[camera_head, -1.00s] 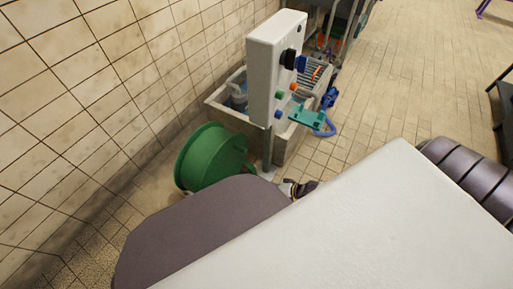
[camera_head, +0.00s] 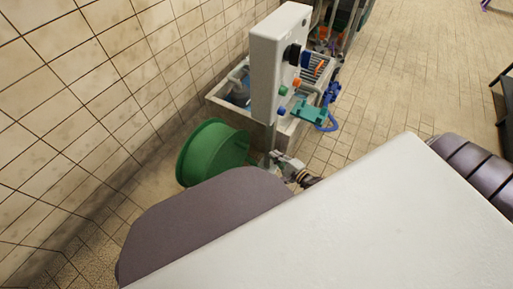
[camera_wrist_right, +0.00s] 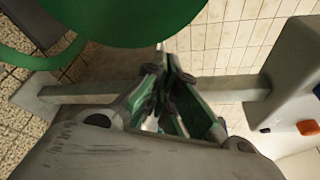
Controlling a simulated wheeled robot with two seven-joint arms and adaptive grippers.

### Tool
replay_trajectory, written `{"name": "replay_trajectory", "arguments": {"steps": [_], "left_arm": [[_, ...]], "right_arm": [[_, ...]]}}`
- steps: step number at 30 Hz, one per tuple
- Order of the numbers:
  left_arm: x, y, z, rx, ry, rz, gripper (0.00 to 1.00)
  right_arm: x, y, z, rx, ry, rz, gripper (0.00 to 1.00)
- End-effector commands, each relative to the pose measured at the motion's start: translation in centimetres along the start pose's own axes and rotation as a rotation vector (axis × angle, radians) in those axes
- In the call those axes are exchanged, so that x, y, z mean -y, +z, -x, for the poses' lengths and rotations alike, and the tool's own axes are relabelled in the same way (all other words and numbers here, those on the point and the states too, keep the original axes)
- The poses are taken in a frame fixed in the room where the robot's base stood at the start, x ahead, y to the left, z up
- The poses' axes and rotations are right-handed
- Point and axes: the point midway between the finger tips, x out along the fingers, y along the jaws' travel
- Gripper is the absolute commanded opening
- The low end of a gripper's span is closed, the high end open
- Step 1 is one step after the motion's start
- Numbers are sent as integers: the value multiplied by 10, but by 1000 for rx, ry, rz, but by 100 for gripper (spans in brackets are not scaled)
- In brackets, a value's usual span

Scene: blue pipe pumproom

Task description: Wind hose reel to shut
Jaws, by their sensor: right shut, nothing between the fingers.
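The green hose reel (camera_head: 212,152) stands on the floor beside the tiled wall in the head view, its lower part hidden behind my own body. In the right wrist view its green disc (camera_wrist_right: 130,18) fills the top, with a curved green rim at the left. My right gripper (camera_head: 279,160) shows small beside the reel's right side, near the foot of the post. In the right wrist view its fingers (camera_wrist_right: 167,62) are closed together with nothing between them, just below the disc's edge. I cannot tell whether they touch it. A crank handle is not clearly visible. My left gripper is not in view.
A white control box (camera_head: 278,62) with coloured knobs stands on a grey post (camera_wrist_right: 75,95) close to the gripper. Behind it is a stone trough (camera_head: 226,104) with blue fittings. The tiled wall is at the left; open floor (camera_head: 420,85) lies to the right.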

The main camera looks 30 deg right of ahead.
Motion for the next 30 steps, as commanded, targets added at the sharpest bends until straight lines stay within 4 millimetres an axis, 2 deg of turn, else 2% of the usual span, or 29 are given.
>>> {"name": "replay_trajectory", "arguments": {"steps": [17,23,30], "left_arm": [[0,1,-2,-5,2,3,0],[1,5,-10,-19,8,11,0],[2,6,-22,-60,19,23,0]], "right_arm": [[-1,0,-4,1,2,-11,0],[-1,0,-16,1,2,-11,0],[-2,0,-40,2,1,-11,0]]}}
